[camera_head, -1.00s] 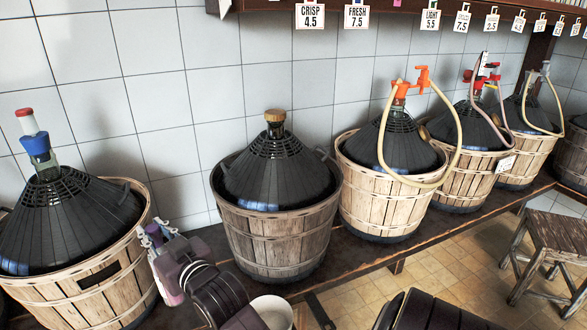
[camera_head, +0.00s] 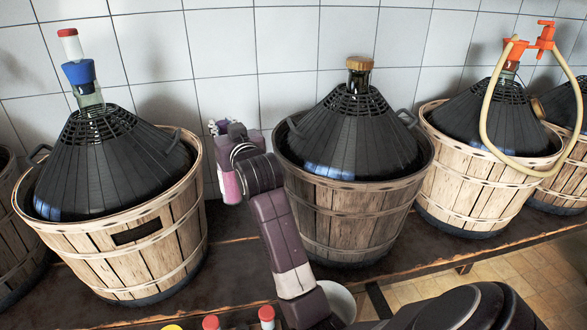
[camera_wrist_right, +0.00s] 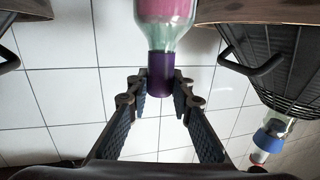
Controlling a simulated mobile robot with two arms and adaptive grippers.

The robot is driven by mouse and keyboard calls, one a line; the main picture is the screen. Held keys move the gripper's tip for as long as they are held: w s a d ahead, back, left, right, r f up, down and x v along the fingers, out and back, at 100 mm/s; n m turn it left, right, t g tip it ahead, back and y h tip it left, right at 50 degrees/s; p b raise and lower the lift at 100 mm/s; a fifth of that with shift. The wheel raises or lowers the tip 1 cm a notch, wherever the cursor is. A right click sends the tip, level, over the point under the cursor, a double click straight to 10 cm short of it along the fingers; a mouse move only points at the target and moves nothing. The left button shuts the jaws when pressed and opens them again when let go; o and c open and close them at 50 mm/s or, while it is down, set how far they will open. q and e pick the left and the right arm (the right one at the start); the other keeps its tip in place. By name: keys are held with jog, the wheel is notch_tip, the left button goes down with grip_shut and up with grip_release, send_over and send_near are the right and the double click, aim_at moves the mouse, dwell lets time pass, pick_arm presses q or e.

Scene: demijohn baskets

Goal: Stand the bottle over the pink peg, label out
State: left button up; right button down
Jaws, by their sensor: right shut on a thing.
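My right gripper (camera_wrist_right: 160,84) is shut on the purple neck of a bottle (camera_wrist_right: 166,40) of clear greenish glass with a pink band. In the head view my right gripper (camera_head: 224,132) is over the gap between two demijohn baskets, and a pinkish part of the bottle (camera_head: 230,187) shows just below it. The bottle seems to hang neck up, and I cannot tell whether it touches the shelf. Which way its label faces is unclear. I cannot make out the pink peg in these frames. My left gripper is not in view.
A wooden basket (camera_head: 125,250) with a blue-stoppered demijohn stands left of the gripper. A cork-stoppered demijohn's basket (camera_head: 345,215) stands close on the right. The tiled wall (camera_head: 225,60) is behind. A white container (camera_head: 340,300) and several coloured caps show at the bottom edge.

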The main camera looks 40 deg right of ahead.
jog(key=b, duration=0.2)
send_over(235, 196)
jog(key=w, duration=0.2)
notch_tip(235, 196, down, 8)
jog(key=r, duration=0.1)
jog(key=f, duration=0.2)
jog(key=f+b, duration=0.1)
jog(key=f, duration=0.5)
jog(key=shift+w+d+b, duration=0.2)
jog(key=shift+d+b, duration=0.1)
jog(key=shift+b, duration=0.05)
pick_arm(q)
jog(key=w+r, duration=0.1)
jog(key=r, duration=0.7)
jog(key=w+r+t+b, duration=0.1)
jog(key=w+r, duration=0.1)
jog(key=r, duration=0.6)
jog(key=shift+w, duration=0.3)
pick_arm(e)
jog(key=shift+f, duration=2.2)
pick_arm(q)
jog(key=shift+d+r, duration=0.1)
pick_arm(e)
jog(key=shift+f, duration=0.15)
jog(key=c, duration=1.7)
grip_release()
jog(key=shift+f, duration=0.15)
